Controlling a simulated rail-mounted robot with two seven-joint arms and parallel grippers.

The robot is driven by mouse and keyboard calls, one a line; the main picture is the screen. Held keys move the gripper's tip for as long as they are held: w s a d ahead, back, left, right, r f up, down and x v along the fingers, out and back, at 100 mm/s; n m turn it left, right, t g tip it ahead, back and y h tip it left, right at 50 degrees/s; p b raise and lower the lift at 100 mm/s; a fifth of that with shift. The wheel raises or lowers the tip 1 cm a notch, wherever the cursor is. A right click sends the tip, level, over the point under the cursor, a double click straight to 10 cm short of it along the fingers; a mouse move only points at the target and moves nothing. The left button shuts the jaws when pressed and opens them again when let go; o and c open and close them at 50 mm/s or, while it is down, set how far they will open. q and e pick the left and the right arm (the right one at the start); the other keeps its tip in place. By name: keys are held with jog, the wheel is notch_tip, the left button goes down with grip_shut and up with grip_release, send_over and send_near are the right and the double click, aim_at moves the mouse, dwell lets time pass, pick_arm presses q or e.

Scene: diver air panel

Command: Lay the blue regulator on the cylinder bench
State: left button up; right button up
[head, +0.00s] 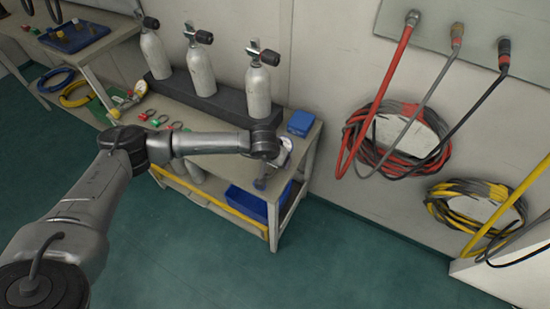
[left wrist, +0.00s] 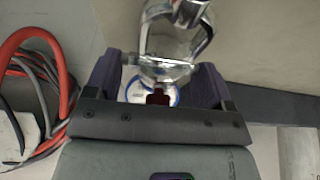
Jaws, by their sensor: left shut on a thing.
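The blue regulator, a chrome body with a pale, blue-rimmed round face, shows between the fingers in the left wrist view (left wrist: 171,45). My left gripper (left wrist: 157,88) is shut on it. In the head view the left gripper (head: 273,168) is at the right front end of the cylinder bench (head: 206,121), with a small pale part of the regulator (head: 287,145) showing beside the wrist. My wrist hides most of it, and I cannot tell whether it touches the bench. My right gripper is not in view.
Three grey cylinders (head: 199,70) stand in a dark rack (head: 227,103) along the bench's back. A blue box (head: 301,123) sits at its right end. Small coloured items (head: 158,119) lie at the left. A blue bin (head: 247,205) is below. Red hoses (head: 372,135) hang on the wall.

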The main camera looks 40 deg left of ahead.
pick_arm(q)
jog(key=shift+f+b, duration=0.35)
jog(key=shift+f, duration=0.05)
dwell(0.4)
jog(key=o, duration=1.8)
jog(key=shift+o, duration=0.3)
jog(key=a+p+v, duration=0.1)
jog(key=p+v, duration=0.4)
jog(key=v, duration=0.8)
jog(key=shift+s+d+r, duration=0.15)
jog(key=shift+d+r, duration=0.25)
jog(key=shift+d, duration=0.05)
